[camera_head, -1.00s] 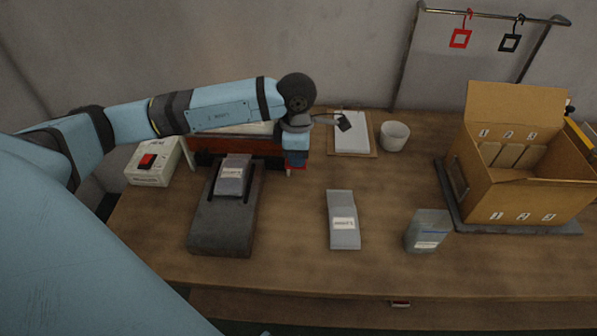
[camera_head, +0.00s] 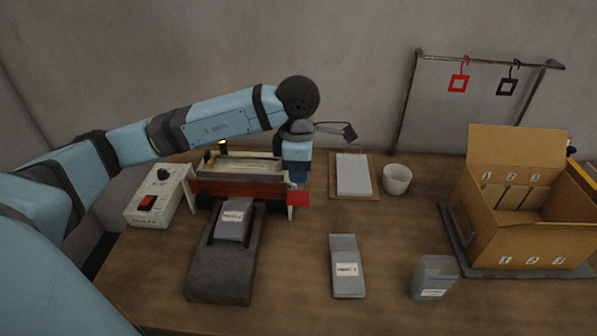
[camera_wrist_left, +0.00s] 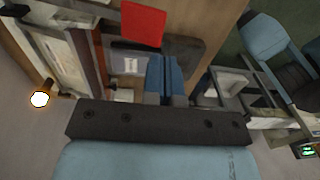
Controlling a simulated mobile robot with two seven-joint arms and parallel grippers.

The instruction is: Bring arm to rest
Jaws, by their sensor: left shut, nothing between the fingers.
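My left arm reaches in from the left. Its gripper (camera_head: 298,177) hangs fingers down by the right end of the boarding machine (camera_head: 235,188), near a red plate (camera_head: 298,198). In the left wrist view the blue fingers (camera_wrist_left: 165,75) are together with nothing between them, and the red plate (camera_wrist_left: 143,27) shows beyond them. I cannot tell whether they touch the plate. My right gripper does not show.
A control box (camera_head: 155,200) with a red switch stands left of the machine. A grey labelled packet (camera_head: 346,270), a grey pack (camera_head: 434,280), a white cup (camera_head: 397,179) and a clipboard (camera_head: 354,175) lie to the right. An open carton (camera_head: 520,235) stands far right.

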